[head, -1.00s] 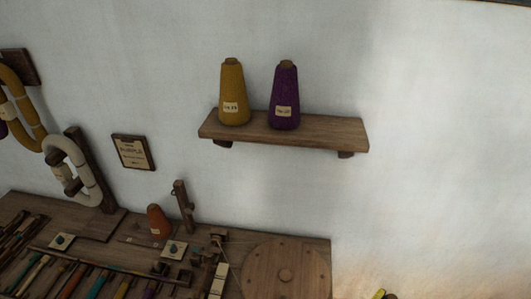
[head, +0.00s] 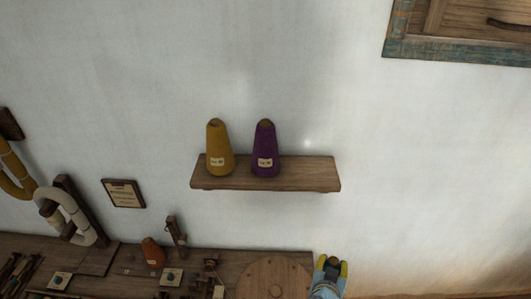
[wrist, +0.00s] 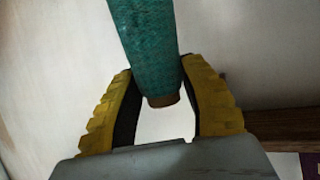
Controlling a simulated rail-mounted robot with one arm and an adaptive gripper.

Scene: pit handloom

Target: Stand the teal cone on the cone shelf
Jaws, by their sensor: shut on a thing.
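The wooden cone shelf (head: 312,173) is on the white wall. A mustard cone (head: 219,148) and a purple cone (head: 265,149) stand upright on its left and middle; its right part is bare. My gripper (head: 332,264) is at the bottom of the head view, below and right of the shelf, apart from it. In the wrist view its yellow fingers (wrist: 160,98) are shut on the teal cone (wrist: 146,45) near its narrow brown tip. The cone's wide end is out of that frame. In the head view the cone is mostly hidden.
A wooden bench (head: 225,262) lies below the shelf, with an orange cone (head: 153,253) and a round wooden disc (head: 272,278). A framed plaque (head: 123,194) hangs at left. A wooden cabinet (head: 460,35) is at upper right. The wall right of the shelf is clear.

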